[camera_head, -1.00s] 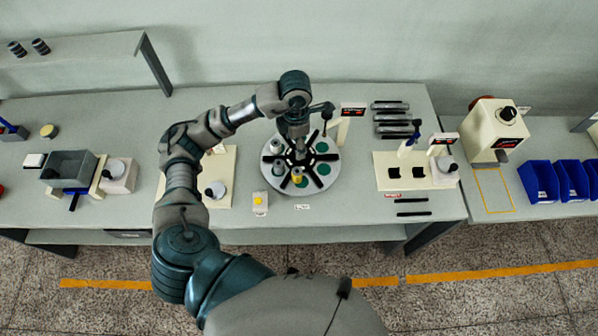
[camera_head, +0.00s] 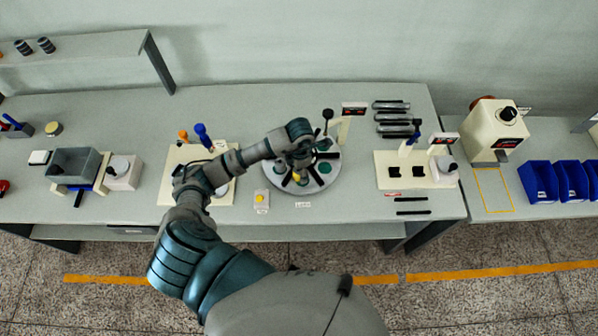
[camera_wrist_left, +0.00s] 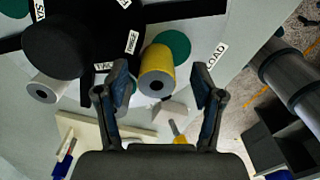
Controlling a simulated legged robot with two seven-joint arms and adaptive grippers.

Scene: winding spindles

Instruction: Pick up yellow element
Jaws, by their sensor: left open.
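The yellow element (camera_wrist_left: 157,70) is a yellow cylinder with a grey end and a dark centre hole. In the left wrist view it is ahead of my left gripper (camera_wrist_left: 162,88), between the lines of its two spread fingers. The fingers are open, with nothing held between them. In the head view my left gripper (camera_head: 300,172) is over the front of the round turntable (camera_head: 331,177). Only a little of the yellow element shows there, and the arm hides much of the turntable. My right gripper is not in view.
A grey-white spool (camera_wrist_left: 46,88) and a black hub (camera_wrist_left: 58,42) are near the yellow element. A small box with a yellow button (camera_head: 261,198) stands left of the turntable. A cream fixture (camera_head: 393,170) stands to the right. Blue bins (camera_head: 541,181) are farther right.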

